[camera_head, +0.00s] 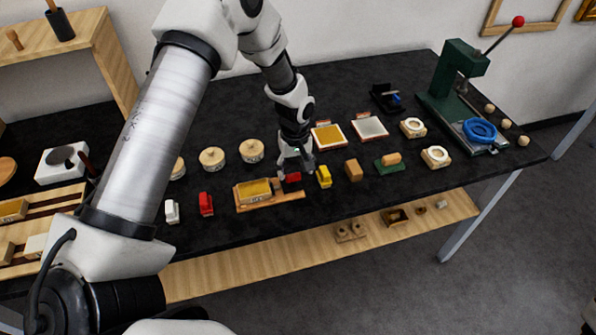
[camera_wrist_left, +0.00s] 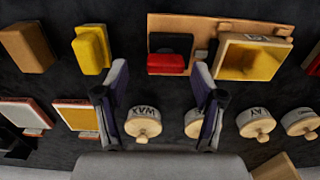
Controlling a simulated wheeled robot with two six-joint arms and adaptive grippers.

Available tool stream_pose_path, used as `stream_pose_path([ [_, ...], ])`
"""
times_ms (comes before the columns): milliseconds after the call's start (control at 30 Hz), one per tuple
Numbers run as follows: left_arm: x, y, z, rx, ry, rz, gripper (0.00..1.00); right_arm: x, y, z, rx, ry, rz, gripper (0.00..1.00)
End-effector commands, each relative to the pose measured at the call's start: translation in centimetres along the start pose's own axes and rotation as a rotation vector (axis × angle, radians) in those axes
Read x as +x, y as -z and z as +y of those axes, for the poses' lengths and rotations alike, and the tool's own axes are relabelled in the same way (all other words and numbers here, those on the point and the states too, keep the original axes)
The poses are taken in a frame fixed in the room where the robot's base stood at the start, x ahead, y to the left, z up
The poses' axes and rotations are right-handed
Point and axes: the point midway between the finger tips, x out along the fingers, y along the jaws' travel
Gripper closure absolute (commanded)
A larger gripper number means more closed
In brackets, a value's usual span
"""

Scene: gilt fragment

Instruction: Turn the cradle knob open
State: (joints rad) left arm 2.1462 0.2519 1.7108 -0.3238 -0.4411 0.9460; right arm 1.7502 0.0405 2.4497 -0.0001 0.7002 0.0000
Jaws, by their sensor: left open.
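The cradle is a wooden base (camera_head: 280,199) that also shows in the left wrist view (camera_wrist_left: 185,24). It carries a cream-edged block with a gold face (camera_head: 256,188), also in the wrist view (camera_wrist_left: 252,62). At its other end is a red knob-like part (camera_head: 292,178) by a black piece, which appears in the wrist view too (camera_wrist_left: 166,64). I take this red part as the cradle knob; its turn position is unclear. My left gripper (camera_head: 295,160) is open and empty, its fingers (camera_wrist_left: 160,82) spread above and beside the red part, apparently not touching. My right gripper is not seen.
Round lidded wax pots (camera_head: 212,158) stand behind the cradle. A red block (camera_head: 206,204) and a white one lie left; a yellow block (camera_head: 324,177) and a brown block (camera_head: 353,170) stand close right. A green press (camera_head: 457,85) is far right.

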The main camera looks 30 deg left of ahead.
Motion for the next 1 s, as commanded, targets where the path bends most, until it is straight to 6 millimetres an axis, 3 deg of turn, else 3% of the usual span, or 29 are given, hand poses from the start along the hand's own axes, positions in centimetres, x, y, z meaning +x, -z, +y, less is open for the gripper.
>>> stream_pose_path([
  [133, 1.4, 0.0, 0.0, 0.001, 0.0, 0.0, 0.31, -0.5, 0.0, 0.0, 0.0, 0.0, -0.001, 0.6],
  [367, 1.7, 0.0, 0.0, 0.001, 0.0, 0.0, 0.31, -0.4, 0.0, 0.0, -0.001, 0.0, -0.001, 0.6],
  [533, 1.7, 0.0, 0.0, 0.0, 0.0, 0.0, 0.91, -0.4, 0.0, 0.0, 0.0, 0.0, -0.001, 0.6],
  [1000, 1.7, -0.1, -0.1, 0.055, 0.001, -0.001, 0.91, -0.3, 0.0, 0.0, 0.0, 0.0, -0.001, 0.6],
])
